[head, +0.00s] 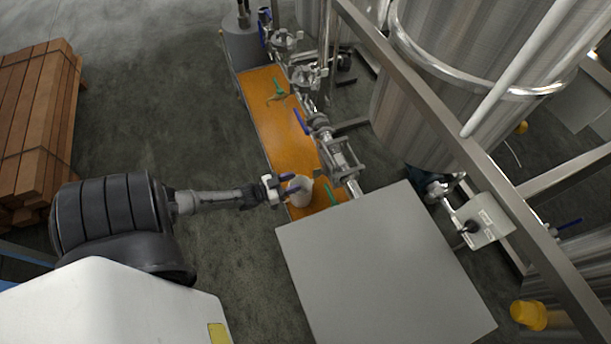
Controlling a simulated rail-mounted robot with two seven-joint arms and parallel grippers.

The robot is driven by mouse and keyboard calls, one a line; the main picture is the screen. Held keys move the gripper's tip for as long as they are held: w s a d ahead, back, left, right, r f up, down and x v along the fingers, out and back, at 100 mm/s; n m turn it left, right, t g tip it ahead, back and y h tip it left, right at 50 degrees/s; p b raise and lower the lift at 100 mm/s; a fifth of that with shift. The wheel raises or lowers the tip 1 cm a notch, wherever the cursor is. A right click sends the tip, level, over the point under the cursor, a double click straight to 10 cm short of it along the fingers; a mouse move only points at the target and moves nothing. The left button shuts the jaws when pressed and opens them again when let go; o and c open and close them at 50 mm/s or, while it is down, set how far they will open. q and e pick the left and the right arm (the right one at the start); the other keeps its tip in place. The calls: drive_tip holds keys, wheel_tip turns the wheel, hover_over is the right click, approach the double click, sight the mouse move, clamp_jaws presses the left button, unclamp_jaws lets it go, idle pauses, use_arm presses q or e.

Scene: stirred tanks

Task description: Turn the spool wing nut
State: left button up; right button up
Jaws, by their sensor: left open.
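My left gripper (290,184) reaches in from the left over the orange bench top. It is open, its two blue-tipped fingers pointing right, at a white rounded vessel (300,193) that overlaps them in the picture. I cannot tell whether they touch. Just right of the gripper is a metal pipe spool with clamps (343,160), part of the pipe line along the bench. The spool's wing nut is too small to make out. My right gripper is not in view.
The orange bench top (287,140) carries green-handled items (278,88). A blue valve lever (301,122) stands over it. A grey flat panel (385,265) lies in front. Steel tanks (425,110) and frame beams (440,120) block the right. Stacked timber (38,125) stands left; floor between is clear.

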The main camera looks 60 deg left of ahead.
use_arm(q)
drive_tip(key=shift+s+a, duration=0.15)
drive_tip(key=shift+s, duration=2.2)
